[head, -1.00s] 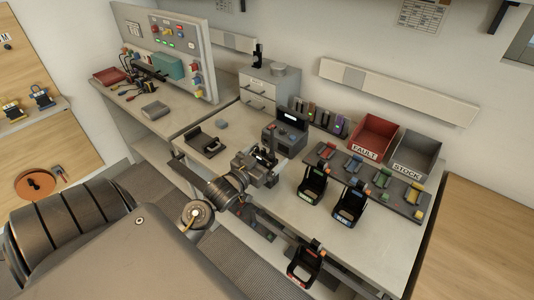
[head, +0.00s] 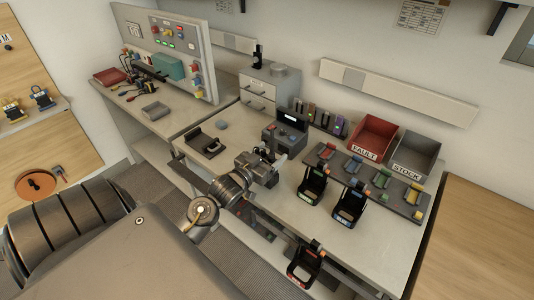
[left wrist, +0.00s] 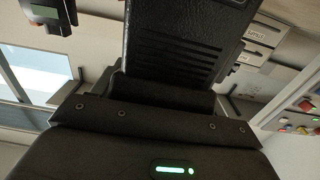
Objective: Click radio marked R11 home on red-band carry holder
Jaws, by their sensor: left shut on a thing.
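My left gripper (head: 264,163) is over the bench, just in front of the grey desk unit, and is shut on a black radio. The radio (left wrist: 187,40) fills the upper middle of the left wrist view, with a ribbed, textured face; no R11 mark can be read on it. In the head view the radio is mostly hidden by the gripper. The holder with a red label (head: 303,268) is at the bench's front edge, lower right of the gripper and apart from it. My right gripper is not in view.
A green-marked holder (head: 312,186) and a blue-marked holder (head: 349,205) stand on the bench right of the gripper. Behind them are a rack of coloured pieces (head: 382,180), a red FAULT bin (head: 373,137) and a grey STOCK bin (head: 414,157). A black cradle (head: 205,140) lies to the left.

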